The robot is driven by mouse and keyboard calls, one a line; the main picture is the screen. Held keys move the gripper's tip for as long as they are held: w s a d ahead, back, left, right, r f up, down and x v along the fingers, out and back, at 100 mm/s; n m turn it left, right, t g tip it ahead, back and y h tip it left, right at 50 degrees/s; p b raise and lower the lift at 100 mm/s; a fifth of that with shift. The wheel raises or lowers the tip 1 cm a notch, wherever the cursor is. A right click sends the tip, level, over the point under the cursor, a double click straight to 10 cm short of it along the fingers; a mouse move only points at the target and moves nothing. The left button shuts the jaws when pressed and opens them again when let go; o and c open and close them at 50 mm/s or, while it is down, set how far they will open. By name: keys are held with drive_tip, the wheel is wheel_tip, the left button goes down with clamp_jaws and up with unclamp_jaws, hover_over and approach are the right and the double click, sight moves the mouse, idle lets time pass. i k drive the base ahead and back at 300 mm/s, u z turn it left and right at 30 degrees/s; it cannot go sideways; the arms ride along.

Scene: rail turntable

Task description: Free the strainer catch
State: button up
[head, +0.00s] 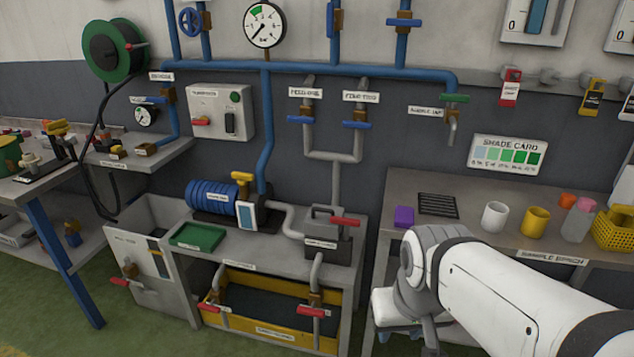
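A dark grey box-shaped unit (328,249), which looks like the strainer, stands on the right part of the grey pump bench. It has a dark bar handle on its lid and a label on its front that is too small to read surely. A red lever (345,221) lies roughly level across its top right; I take this as the catch, but cannot tell its exact state. My white arm reaches in from the lower right and its wrist bends down beside the sample bench, right of the unit and apart from it. My gripper's fingers do not show.
A blue motor and pump (212,197) and a green tray (198,236) share the bench. Grey pipes come down behind the unit. Red-handled valves (314,311) hang below, over a yellow-edged basin (268,335). Cups stand on the sample bench (470,219) at right.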

sight(347, 222)
drive_tip(key=u, duration=0.1)
drive_tip(key=i, duration=1.35)
drive_tip(key=z, duration=0.55)
drive_tip(key=k, duration=0.7)
drive_tip(key=z, duration=0.15)
drive_tip(key=i, duration=0.8)
drive_tip(key=u, duration=0.05)
